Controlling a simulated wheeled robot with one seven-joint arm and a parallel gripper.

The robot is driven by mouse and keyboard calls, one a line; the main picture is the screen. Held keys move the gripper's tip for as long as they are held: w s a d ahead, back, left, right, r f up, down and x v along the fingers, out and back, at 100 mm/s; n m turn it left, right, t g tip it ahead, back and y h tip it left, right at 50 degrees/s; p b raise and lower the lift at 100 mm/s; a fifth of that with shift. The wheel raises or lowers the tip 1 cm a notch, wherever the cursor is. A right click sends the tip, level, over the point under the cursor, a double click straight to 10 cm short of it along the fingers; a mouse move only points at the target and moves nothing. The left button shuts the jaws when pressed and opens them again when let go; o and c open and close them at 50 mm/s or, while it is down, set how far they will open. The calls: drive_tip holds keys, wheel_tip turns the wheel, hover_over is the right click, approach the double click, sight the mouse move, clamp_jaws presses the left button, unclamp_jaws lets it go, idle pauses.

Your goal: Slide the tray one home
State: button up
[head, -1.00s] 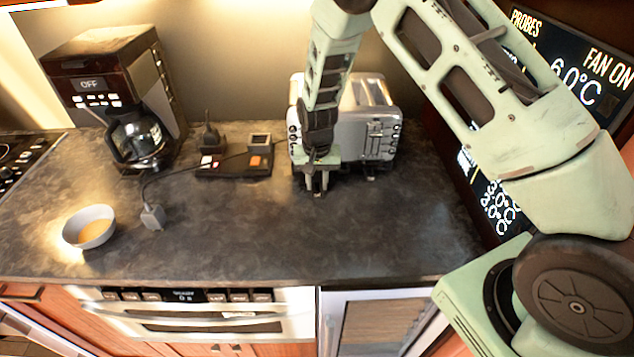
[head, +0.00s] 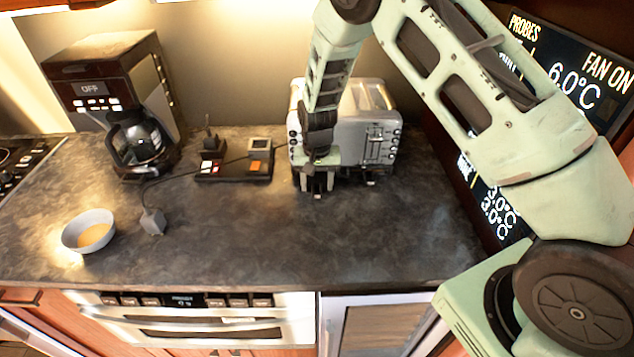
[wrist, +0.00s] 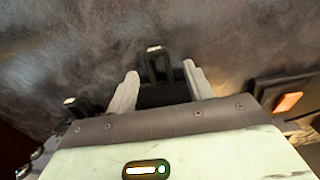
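A silver toaster (head: 362,125) stands at the back of the counter, partly behind my arm. Low on its front, small dark tray handles stick out. One dark U-shaped handle with a pale mark (wrist: 154,64) shows in the wrist view, and another dark piece with a pale mark (wrist: 76,104) lies to its left. I cannot read which is tray one. My gripper (head: 318,184) points down at the toaster's lower front left. In the wrist view its two pale fingers (wrist: 161,72) are apart, on either side of the U-shaped handle, with gaps visible on both sides.
A black device with an orange button (head: 236,164) sits left of the toaster, with a cable and grey plug (head: 152,221). A coffee maker (head: 115,90) and a bowl (head: 89,231) stand farther left. The front counter is clear above the microwave drawer (head: 190,315).

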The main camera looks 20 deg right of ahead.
drive_tip(key=shift+r, duration=0.1)
drive_tip(key=shift+s+a+r+p, duration=0.25)
drive_tip(key=shift+s+a+p, duration=0.1)
drive_tip(key=shift+s+a, duration=0.4)
drive_tip(key=shift+s+a+r+p, duration=0.35)
drive_tip(key=shift+s+a, duration=0.1)
drive_tip(key=shift+s, duration=0.6)
drive_tip(key=shift+s+a+r+p, duration=0.35)
drive_tip(key=shift+s+a, duration=0.1)
drive_tip(key=shift+s, duration=0.6)
drive_tip(key=shift+s+a+r+p, duration=0.25)
drive_tip(key=shift+s+a+p, duration=0.15)
drive_tip(key=shift+s, duration=0.65)
